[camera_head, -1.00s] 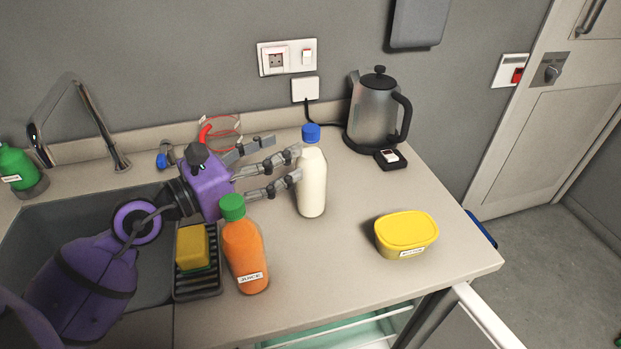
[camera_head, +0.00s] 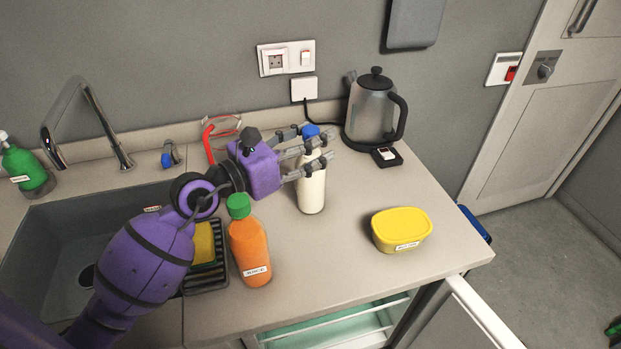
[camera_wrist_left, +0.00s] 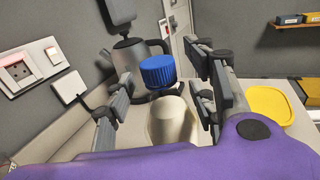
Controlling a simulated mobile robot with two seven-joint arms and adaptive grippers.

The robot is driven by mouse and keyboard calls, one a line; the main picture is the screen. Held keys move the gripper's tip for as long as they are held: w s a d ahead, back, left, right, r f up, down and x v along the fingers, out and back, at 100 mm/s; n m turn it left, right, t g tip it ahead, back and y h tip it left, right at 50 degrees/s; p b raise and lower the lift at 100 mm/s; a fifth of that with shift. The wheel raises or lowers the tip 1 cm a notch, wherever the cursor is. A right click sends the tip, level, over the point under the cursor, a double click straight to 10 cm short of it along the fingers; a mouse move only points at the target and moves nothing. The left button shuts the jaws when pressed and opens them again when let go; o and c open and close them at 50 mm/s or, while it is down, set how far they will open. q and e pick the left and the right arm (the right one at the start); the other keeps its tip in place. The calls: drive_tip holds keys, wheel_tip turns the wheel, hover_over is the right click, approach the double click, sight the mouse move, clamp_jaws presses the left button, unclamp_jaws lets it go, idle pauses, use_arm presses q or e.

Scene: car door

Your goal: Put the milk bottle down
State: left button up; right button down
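The white milk bottle (camera_head: 312,192) with a blue cap stands upright on the counter (camera_head: 340,255). In the left wrist view, its blue cap (camera_wrist_left: 157,72) and white body (camera_wrist_left: 172,122) show between the fingers. My purple left gripper (camera_head: 322,147) reaches in from the left at the height of the bottle's upper part. Its fingers (camera_wrist_left: 165,95) are spread on both sides of the bottle, and gaps show between them and it. In the head view the fingers partly hide the bottle's neck. My right gripper is not in view.
An orange juice bottle (camera_head: 248,250) with a green cap stands left of the milk bottle, beside my left arm. A kettle (camera_head: 374,108) stands behind right, a yellow tub (camera_head: 401,229) front right. The sink (camera_head: 50,245) is left. Counter between milk and tub is clear.

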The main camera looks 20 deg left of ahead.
use_arm(q)
clamp_jaws()
drive_tip(key=shift+r, duration=0.15)
idle(0.4)
